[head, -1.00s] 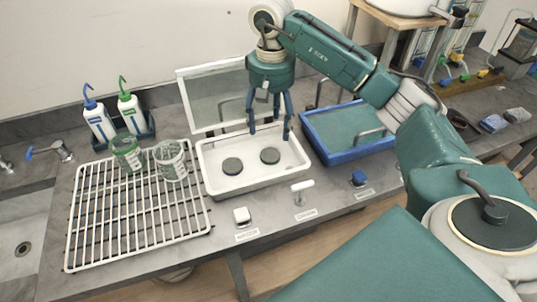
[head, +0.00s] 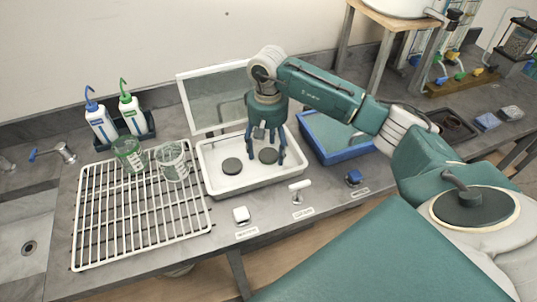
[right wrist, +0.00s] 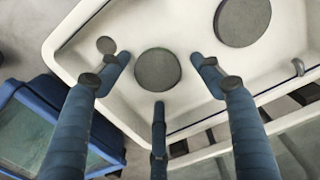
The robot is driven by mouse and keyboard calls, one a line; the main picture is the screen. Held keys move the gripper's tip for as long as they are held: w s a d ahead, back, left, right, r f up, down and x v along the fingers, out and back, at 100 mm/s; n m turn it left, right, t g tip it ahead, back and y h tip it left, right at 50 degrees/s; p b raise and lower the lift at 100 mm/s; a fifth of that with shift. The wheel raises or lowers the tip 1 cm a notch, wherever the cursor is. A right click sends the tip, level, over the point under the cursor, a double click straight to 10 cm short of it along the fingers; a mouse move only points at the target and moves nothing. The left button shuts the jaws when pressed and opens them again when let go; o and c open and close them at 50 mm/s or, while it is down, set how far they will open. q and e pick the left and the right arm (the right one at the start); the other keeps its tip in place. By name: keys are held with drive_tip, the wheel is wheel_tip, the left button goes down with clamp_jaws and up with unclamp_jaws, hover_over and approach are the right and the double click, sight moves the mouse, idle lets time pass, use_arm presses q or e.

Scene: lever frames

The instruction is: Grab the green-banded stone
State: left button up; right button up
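The other stone (right wrist: 242,22) is beyond the fingers there. Whether the fingertips touch the tray floor cannot be told. My left gripper is not in view.
A clear panel (head: 215,100) stands behind the tray. A blue tray (head: 350,153) is close on the right; a wire rack (head: 140,225) with two beakers is on the left.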

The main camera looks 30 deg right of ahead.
drive_tip(key=c, duration=1.2)
drive_tip(key=shift+r, duration=0.2)
